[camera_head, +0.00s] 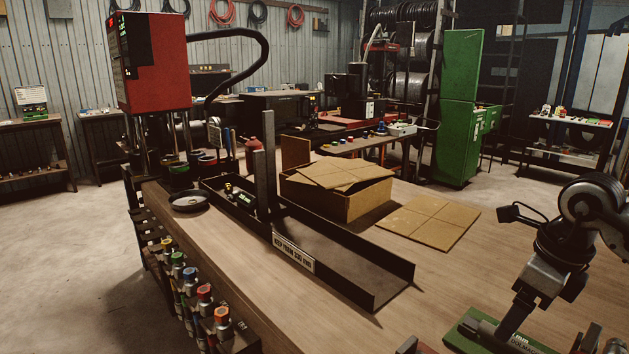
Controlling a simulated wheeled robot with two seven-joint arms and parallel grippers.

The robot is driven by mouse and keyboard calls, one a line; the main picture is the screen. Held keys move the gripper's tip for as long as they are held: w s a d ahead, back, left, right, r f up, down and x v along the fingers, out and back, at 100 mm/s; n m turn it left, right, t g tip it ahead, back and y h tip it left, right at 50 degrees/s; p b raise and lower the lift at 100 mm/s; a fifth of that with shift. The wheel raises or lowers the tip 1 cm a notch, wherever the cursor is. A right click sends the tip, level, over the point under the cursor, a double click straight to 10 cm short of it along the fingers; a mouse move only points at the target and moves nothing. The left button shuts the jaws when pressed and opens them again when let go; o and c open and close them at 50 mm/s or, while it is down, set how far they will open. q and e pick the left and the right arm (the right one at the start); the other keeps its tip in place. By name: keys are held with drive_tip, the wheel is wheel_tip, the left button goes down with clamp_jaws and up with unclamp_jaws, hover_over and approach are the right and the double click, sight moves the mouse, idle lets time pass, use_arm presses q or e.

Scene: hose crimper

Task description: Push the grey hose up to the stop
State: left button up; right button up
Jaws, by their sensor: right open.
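I cannot make out the grey hose for certain in this view. A long dark channel-shaped tray (345,251) with a printed label (293,253) on its near wall lies along the bench. Dark upright posts (266,165) stand at its far left end; I cannot tell whether one is the stop. My right gripper (522,312) is at the lower right, pointing down, open, beside a green block with a label (462,333). It is well apart from the tray. My left gripper is out of view.
A red machine (152,62) stands at the bench's far left. Several coloured-capped bottles (190,275) line the near left edge.

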wheel_tip(320, 180, up, 2)
drive_tip(key=shift+r+p, duration=0.1)
drive_tip(key=shift+p, duration=0.6)
drive_tip(key=shift+r, duration=0.25)
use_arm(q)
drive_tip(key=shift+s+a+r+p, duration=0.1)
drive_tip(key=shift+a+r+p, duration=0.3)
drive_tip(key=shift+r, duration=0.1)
use_arm(e)
drive_tip(key=shift+r, duration=0.3)
drive_tip(key=shift+f, duration=0.1)
drive_tip(key=shift+f+b, duration=0.25)
drive_tip(key=shift+b, duration=0.05)
wheel_tip(320, 180, down, 6)
drive_tip(key=b, duration=0.4)
drive_tip(key=shift+b, duration=0.35)
drive_tip(key=shift+f+b, duration=0.35)
drive_tip(key=shift+f, duration=0.15)
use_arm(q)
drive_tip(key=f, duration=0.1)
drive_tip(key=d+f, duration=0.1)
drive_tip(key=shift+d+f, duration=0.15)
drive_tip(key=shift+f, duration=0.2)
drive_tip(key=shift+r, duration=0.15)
use_arm(e)
drive_tip(key=shift+r, duration=0.15)
